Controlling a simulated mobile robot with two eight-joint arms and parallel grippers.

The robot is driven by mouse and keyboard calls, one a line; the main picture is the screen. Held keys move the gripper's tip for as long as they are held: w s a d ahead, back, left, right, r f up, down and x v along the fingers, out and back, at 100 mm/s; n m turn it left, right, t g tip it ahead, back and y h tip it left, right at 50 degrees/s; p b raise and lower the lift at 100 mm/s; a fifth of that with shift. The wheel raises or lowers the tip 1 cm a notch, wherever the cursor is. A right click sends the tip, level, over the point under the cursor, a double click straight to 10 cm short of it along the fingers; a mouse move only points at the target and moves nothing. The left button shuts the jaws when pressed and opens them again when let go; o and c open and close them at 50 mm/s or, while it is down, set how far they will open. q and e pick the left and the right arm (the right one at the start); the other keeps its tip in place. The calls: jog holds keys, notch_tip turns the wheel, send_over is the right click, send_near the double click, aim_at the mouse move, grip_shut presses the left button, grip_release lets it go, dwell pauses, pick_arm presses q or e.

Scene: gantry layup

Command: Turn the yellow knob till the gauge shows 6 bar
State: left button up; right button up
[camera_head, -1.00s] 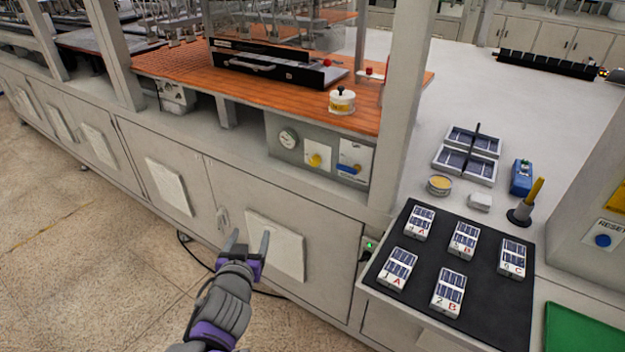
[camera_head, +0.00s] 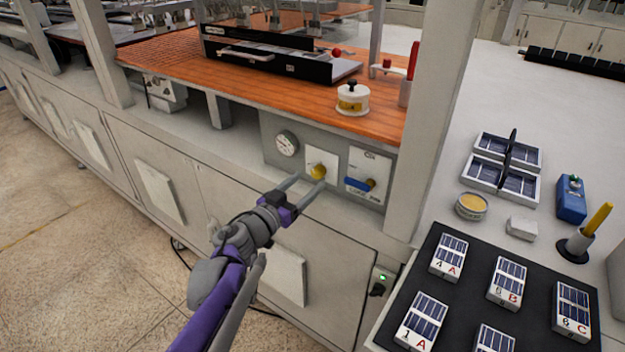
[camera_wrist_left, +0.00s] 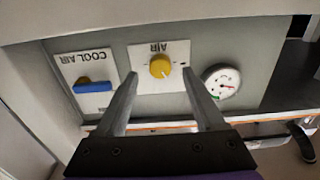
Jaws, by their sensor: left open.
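The yellow knob (camera_head: 318,171) sits on a white plate on the grey panel under the orange bench. It also shows in the left wrist view (camera_wrist_left: 160,67), on a plate marked AIR. The round white gauge (camera_head: 287,144) is beside the knob; in the left wrist view the gauge (camera_wrist_left: 221,82) has a dark needle and a green mark, but its numbers are too small to read. My left gripper (camera_head: 306,182) is open and empty, its fingertips pointing at the knob, just short of it. In the left wrist view the knob lies between and beyond the fingers (camera_wrist_left: 160,80). My right gripper is out of view.
Beside the knob is a plate marked COOL AIR with a blue lever (camera_head: 358,184); it also shows in the wrist view (camera_wrist_left: 93,87). The bench edge overhangs the panel. A white post (camera_head: 437,130) and a black mat (camera_head: 470,275) with cell blocks stand to the right.

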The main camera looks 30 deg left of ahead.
aim_at(315, 175)
pick_arm(q)
jog(key=shift+w+d, duration=0.15)
jog(key=shift+w, duration=1.5)
jog(key=shift+c, duration=0.2)
grip_shut()
